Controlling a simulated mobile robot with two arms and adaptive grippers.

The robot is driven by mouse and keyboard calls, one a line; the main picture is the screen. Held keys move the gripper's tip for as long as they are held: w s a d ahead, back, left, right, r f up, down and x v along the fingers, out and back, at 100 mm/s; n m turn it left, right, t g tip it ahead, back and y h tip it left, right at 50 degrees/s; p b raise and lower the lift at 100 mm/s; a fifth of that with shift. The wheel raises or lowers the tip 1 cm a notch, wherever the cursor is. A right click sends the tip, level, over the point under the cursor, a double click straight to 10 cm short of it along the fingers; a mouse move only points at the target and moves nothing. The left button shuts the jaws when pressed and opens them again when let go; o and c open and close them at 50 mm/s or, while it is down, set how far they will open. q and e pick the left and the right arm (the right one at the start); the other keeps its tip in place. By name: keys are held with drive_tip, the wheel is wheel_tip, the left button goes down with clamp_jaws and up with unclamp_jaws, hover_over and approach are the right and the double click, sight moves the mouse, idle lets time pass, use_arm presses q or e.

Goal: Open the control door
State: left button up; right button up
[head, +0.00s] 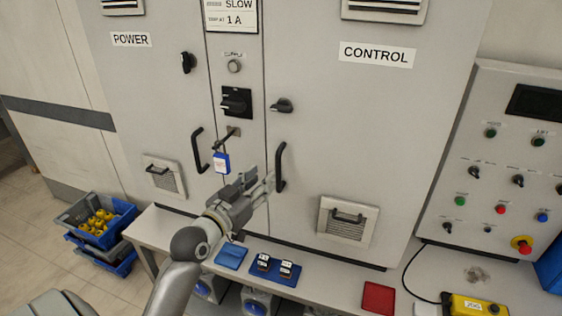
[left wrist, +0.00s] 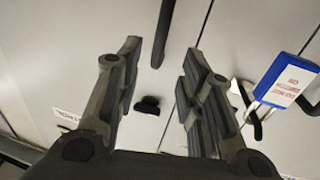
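The control door (head: 345,130) is a flat grey panel labelled CONTROL, and it looks closed. Its vertical black handle (head: 281,167) is near the door's left edge, with a black turn latch (head: 282,105) above it. My left gripper (head: 262,178) is open beside the handle's lower part. In the left wrist view the handle (left wrist: 163,32) shows between my two spread fingers (left wrist: 160,55), and the latch (left wrist: 148,105) shows too. I cannot tell whether a finger touches the handle. My right gripper is not in view.
A blue padlock (head: 221,163) hangs on the hasp left of my gripper; it also shows in the left wrist view (left wrist: 285,80). A ledge below holds a blue tray (head: 275,270) and a red tray (head: 378,298). A button panel (head: 500,170) stands right. Crates (head: 98,240) stand left.

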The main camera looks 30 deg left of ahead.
sight(277, 165)
use_arm(q)
drive_tip(key=w+p, duration=0.2)
drive_tip(key=w, duration=0.7)
drive_tip(key=shift+a, duration=0.15)
drive_tip(key=shift+s, duration=0.1)
drive_tip(key=shift+c, duration=0.2)
clamp_jaws()
